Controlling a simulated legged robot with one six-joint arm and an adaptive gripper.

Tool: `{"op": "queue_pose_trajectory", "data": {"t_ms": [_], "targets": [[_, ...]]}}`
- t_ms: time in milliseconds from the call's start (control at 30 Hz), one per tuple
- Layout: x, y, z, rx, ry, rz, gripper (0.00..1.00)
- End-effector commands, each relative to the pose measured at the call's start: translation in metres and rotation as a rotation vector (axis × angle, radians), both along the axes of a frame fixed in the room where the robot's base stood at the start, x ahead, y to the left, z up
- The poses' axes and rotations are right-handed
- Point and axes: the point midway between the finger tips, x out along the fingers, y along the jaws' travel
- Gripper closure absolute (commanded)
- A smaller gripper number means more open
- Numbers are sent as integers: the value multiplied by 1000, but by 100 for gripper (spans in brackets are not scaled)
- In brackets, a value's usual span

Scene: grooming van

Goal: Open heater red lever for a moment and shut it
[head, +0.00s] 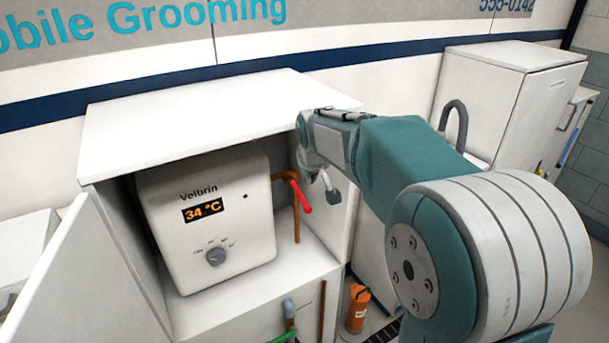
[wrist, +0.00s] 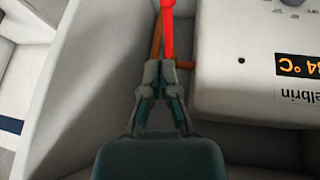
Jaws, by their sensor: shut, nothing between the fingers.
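The white heater (head: 210,222) sits in the open cabinet and its display reads 34 °C. Its red lever (head: 301,195) is on the copper pipe (head: 296,224) at the heater's right side, slanting down to the right. My gripper (head: 332,196) is just right of the lever in the head view, pointing down. In the wrist view my gripper (wrist: 160,72) is shut and empty, its fingertips at the near end of the red lever (wrist: 168,30). I cannot tell whether they touch it. Part of the heater (wrist: 255,70) shows upside down at right.
The cabinet's white top (head: 200,110) overhangs the heater, and its right wall (head: 330,225) is close to my gripper. An open door (head: 60,270) stands at left. An orange canister (head: 357,308) is on the floor, and a green-handled pipe (head: 283,335) is below the heater.

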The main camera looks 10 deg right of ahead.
Motion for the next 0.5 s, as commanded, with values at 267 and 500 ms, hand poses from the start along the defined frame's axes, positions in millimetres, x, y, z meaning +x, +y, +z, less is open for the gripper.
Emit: {"op": "queue_pose_trajectory", "data": {"t_ms": [267,500], "targets": [[26,6,-48,-5,4,4,100],[43,-1,-77,-2,1,2,100]]}}
